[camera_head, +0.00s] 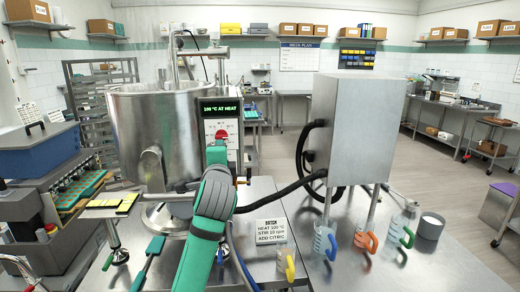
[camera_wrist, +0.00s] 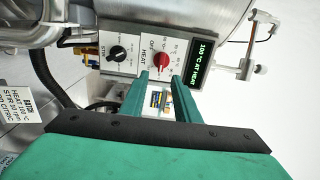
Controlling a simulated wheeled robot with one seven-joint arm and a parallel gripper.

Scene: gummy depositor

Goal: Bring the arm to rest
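My gripper (camera_wrist: 160,80) is open, its two green fingers apart and pointing at the control panel (camera_wrist: 134,48) of the steel kettle (camera_head: 160,125). The red heat knob (camera_wrist: 160,60) shows just beyond and between the fingertips, with nothing seen between the fingers; whether they touch the panel I cannot tell. A black stir knob (camera_wrist: 118,53) sits beside it. The green display (camera_wrist: 200,63) reads 100 °C AT HEAT. In the head view my green arm reaches up to the panel, and the red knob (camera_head: 222,134) shows just above my gripper (camera_head: 217,146).
A batch card (camera_head: 271,231) stands on the steel table right of my arm. A grey steel box (camera_head: 355,130) with a black hose stands behind. A green-handled spatula (camera_head: 148,262) lies left.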

